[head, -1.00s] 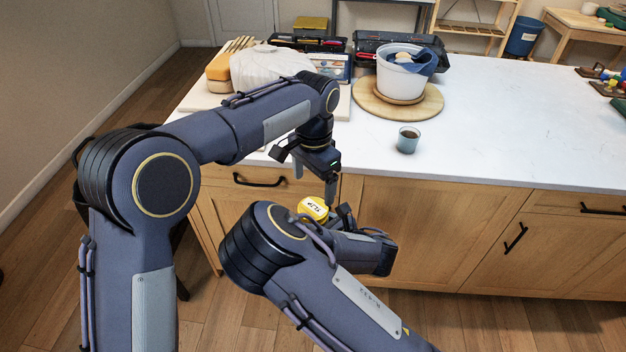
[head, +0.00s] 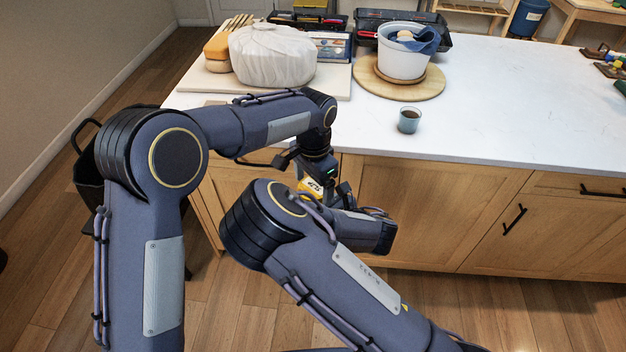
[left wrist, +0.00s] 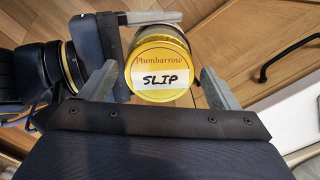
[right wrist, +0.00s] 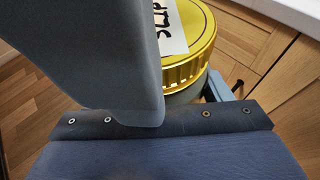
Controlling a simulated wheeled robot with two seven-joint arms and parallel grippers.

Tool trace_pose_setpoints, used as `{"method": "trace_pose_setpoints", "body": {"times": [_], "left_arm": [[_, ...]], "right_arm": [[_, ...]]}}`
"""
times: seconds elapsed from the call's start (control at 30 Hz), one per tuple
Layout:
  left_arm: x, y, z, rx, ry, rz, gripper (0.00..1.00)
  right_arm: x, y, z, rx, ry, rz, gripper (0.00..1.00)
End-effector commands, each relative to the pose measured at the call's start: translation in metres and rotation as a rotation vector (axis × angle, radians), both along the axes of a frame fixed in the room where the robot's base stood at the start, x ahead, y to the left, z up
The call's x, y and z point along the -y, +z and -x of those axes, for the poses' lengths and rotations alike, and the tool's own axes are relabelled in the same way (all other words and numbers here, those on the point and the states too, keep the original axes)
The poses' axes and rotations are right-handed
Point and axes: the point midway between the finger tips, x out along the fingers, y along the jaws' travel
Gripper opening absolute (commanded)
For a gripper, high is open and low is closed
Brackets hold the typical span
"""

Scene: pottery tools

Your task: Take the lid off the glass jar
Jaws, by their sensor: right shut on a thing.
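The glass jar shows mostly by its yellow-gold lid (left wrist: 160,65), labelled SLIP. The lid is on the jar and also shows in the head view (head: 311,187) and the right wrist view (right wrist: 196,40). A little of the jar body (right wrist: 187,92) shows below the lid; the rest is hidden. My right gripper (right wrist: 185,85) is shut on the jar and holds it off the counter, in front of the cabinets. My left gripper (left wrist: 158,76) is open at the lid, one finger on each side, with gaps visible.
The white counter (head: 480,110) stands beyond my arms, with wooden cabinets (head: 420,215) below. On it are a blue cup (head: 409,120), a white bucket (head: 400,62) on a round board (head: 435,83), and a white covered lump (head: 272,58). A black basket (head: 88,172) stands at left.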

Motion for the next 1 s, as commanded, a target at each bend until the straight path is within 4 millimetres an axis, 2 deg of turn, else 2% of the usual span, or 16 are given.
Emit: {"method": "trace_pose_setpoints", "body": {"times": [0.07,0.33,0.43,0.63,1.0], "left_arm": [[0.0000,0.0005,0.0000,0.000,0.000,0.000,0.75],[0.0000,0.0007,-0.0001,0.000,0.000,0.000,0.39],[0.0000,0.0008,-0.0001,0.001,0.030,-0.001,0.38],[0.0003,0.0011,-0.0002,0.003,0.258,-0.002,0.38],[0.0004,0.0011,-0.0003,0.003,0.253,-0.001,0.38]], "right_arm": [[-0.0003,0.0018,-0.0007,0.004,0.000,-0.002,0.08],[-0.0003,0.0018,-0.0007,0.004,0.000,-0.002,0.08],[-0.0003,0.0019,-0.0007,0.004,0.000,-0.002,0.08],[-0.0002,0.0018,-0.0006,0.004,0.000,-0.002,0.08],[-0.0003,0.0018,-0.0007,0.004,0.000,-0.002,0.08]]}}
